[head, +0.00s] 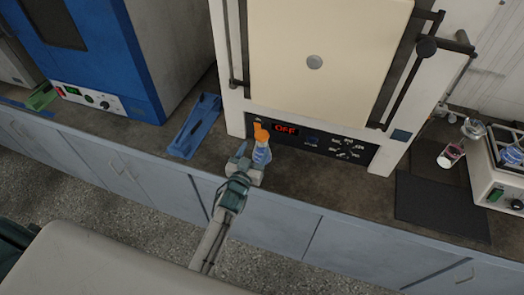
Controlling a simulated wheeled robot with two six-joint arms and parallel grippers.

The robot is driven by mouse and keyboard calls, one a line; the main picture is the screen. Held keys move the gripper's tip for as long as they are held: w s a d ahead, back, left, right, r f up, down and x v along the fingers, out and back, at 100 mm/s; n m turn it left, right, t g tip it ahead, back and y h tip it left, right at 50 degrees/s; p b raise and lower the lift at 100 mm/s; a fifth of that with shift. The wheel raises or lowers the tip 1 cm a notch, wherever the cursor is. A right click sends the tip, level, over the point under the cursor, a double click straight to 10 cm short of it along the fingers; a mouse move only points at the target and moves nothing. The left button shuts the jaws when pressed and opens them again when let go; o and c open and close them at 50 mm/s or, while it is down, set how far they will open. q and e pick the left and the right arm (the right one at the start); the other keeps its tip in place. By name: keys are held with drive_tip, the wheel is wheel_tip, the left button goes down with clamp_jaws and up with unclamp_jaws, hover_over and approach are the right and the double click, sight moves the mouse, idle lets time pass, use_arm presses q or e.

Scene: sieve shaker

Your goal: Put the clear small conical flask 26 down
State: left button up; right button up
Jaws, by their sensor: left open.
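My left gripper (251,168) is open at the front of the counter, before the large cream-doored oven. Right at its fingers is a small bluish, see-through vessel (262,154) with an orange top (261,132). It looks upright and seems to stand on the counter. It is too small to tell for sure that this is conical flask 26, or whether the fingers touch it. A clear round-bodied glass vessel (474,128) shows at the far right. My right gripper is not in view.
A blue tray-like item (195,125) lies left of the oven (330,60). A dark mat (440,207) lies bare to the right. A glass with pink contents (450,156) and a pale device with a knob (497,185) stand at the right. The counter between gripper and mat is clear.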

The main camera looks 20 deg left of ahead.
sight(260, 144)
use_arm(q)
drive_tip(key=shift+w+d+f+b, duration=0.15)
drive_tip(key=shift+w+b, duration=0.1)
drive_tip(key=shift+w, duration=0.8)
drive_tip(key=shift+w+d+b, duration=0.15)
drive_tip(key=shift+w+b, duration=0.05)
drive_tip(key=shift+w, duration=0.8)
drive_tip(key=shift+w+d+f+b, duration=0.15)
drive_tip(key=shift+w+b, duration=0.1)
drive_tip(key=shift+w, duration=0.8)
drive_tip(key=shift+r, duration=0.15)
drive_tip(key=shift+s, duration=0.1)
drive_tip(key=shift+c, duration=0.4)
clamp_jaws()
